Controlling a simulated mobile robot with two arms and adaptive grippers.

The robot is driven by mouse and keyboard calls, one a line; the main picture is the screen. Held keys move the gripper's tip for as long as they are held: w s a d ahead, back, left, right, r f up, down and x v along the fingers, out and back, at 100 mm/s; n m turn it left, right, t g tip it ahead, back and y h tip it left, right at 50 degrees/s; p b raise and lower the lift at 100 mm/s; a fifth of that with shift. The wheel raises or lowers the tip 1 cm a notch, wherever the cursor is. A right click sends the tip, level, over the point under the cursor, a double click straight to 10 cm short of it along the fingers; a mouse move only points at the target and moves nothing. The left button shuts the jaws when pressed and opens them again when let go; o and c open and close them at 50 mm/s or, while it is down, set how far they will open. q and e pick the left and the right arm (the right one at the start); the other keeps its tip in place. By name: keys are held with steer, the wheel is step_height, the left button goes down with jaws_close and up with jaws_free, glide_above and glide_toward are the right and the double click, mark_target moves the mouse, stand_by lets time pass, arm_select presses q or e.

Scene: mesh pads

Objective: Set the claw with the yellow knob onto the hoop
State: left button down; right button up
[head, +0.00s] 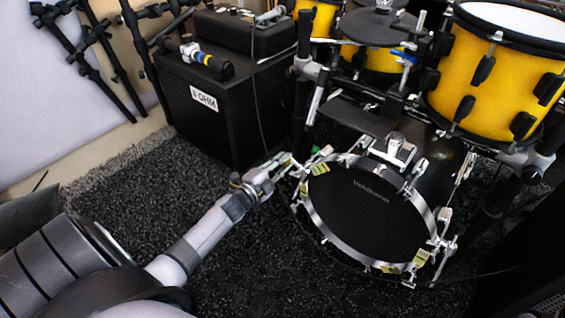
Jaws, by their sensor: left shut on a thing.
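The bass drum (368,203) lies at the right of the head view, its black head facing me. Its silver hoop (318,222) carries several metal claws, some with pale yellow parts, such as one at the lower right (421,258). My left gripper (284,164) is at the hoop's upper left edge, shut on a small piece that looks like the claw. The gripper hides most of it, and I cannot make out its knob or whether it touches the hoop. A small green part (321,152) shows just right of the gripper. My right gripper is out of view.
Yellow drums (490,62) and a black pad (380,27) stand above and behind the bass drum, with stands and clamps close by. A black OHM amplifier (222,110) stands behind my left arm. The dark carpet (130,180) left of the drum is clear.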

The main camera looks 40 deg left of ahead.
arm_select(q)
steer(key=shift+a+r, duration=0.1)
steer(key=shift+r, duration=0.05)
stand_by(0.3)
steer(key=c, duration=1.7)
jaws_free()
steer(key=shift+o, duration=1.2)
steer(key=shift+s, duration=0.15)
steer(key=s, duration=1.1)
steer(key=shift+s+a, duration=0.35)
steer(key=shift+a, duration=0.05)
